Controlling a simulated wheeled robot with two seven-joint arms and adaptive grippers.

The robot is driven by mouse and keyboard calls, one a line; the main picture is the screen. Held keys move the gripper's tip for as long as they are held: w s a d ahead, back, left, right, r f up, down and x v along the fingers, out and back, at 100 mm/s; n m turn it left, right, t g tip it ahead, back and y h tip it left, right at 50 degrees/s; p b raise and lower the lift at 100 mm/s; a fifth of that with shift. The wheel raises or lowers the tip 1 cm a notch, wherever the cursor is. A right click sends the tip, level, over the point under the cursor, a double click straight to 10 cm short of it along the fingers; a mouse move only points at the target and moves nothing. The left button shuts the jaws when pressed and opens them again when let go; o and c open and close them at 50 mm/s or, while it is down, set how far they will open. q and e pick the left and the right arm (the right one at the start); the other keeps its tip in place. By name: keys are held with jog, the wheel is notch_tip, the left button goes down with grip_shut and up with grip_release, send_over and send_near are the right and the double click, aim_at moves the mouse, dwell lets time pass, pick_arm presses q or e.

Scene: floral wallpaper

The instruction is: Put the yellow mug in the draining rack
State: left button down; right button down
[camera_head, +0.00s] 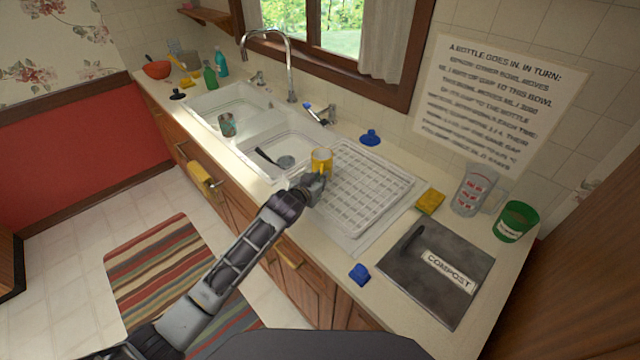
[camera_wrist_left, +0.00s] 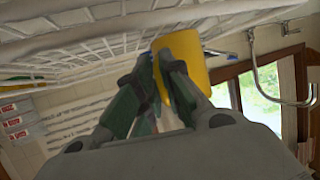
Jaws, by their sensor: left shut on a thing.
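The yellow mug (camera_head: 321,160) is at the left end of the white draining rack (camera_head: 372,207) in the head view. My left gripper (camera_head: 314,182) is at its near side, shut on it. In the left wrist view the fingers (camera_wrist_left: 160,85) close against the yellow mug (camera_wrist_left: 190,52), with the wire rack (camera_wrist_left: 75,52) beside it. The gripper hides part of the mug. I cannot tell whether the mug touches the rack. My right gripper is not in view.
A double sink (camera_head: 240,110) lies to the left, with a patterned cup (camera_head: 227,125) and a tall faucet (camera_head: 290,65). Right of the rack are a yellow sponge (camera_head: 430,201), a clear jug (camera_head: 470,190), a green tub (camera_head: 515,221) and a dark compost lid (camera_head: 425,285).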

pick_arm(q)
jog(key=shift+f, duration=0.85)
jog(key=c, duration=1.6)
grip_release()
jog(key=shift+f, duration=0.15)
jog(key=shift+o, duration=0.2)
jog(key=shift+v, duration=2)
jog(key=v, duration=0.8)
jog(key=shift+r, duration=0.2)
